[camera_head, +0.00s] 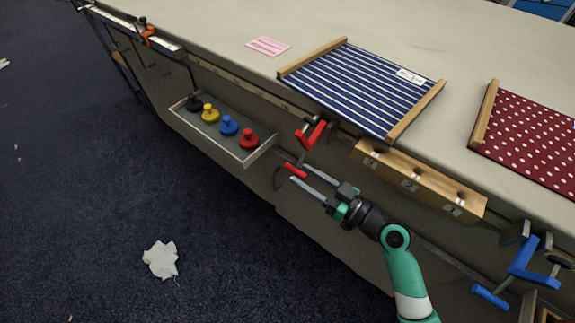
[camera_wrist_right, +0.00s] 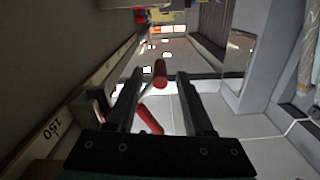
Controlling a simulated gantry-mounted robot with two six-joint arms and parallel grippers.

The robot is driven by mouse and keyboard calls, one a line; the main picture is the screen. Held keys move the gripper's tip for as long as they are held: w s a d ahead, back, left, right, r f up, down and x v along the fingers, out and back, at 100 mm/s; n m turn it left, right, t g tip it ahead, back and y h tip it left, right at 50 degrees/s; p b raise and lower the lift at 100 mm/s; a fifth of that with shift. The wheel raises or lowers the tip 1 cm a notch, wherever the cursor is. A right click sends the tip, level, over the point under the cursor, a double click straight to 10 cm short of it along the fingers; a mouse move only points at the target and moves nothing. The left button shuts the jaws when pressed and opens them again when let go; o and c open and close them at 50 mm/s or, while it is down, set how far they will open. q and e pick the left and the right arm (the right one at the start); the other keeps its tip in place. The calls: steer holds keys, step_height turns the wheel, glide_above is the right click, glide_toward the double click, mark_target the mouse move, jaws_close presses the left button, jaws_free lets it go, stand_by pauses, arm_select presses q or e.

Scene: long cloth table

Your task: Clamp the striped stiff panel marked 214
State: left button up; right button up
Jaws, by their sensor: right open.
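The striped panel (camera_head: 350,85), navy with white stripes and wooden end bars, lies on the table near its front edge. Its white label (camera_head: 410,76) is too small to read. A red clamp (camera_head: 312,134) is at the table edge by the panel's front side, its red handle (camera_head: 295,171) hanging lower. I cannot tell whether the clamp touches the panel. My right gripper (camera_head: 298,174) is open, with its fingertips around or close to the handle. In the right wrist view the red handle (camera_wrist_right: 160,72) shows between the fingers. My left gripper is not in view.
A red dotted panel (camera_head: 535,140) lies at the right. A tray (camera_head: 250,157) with coloured knobs and a wooden block (camera_head: 420,182) are along the table front. A blue clamp (camera_head: 525,265) is at lower right, an orange clamp (camera_head: 148,32) at upper left.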

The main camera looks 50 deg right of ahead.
mark_target(294, 170)
steer(key=w, duration=0.6)
steer(key=shift+a, duration=0.3)
jaws_close()
stand_by(0.9)
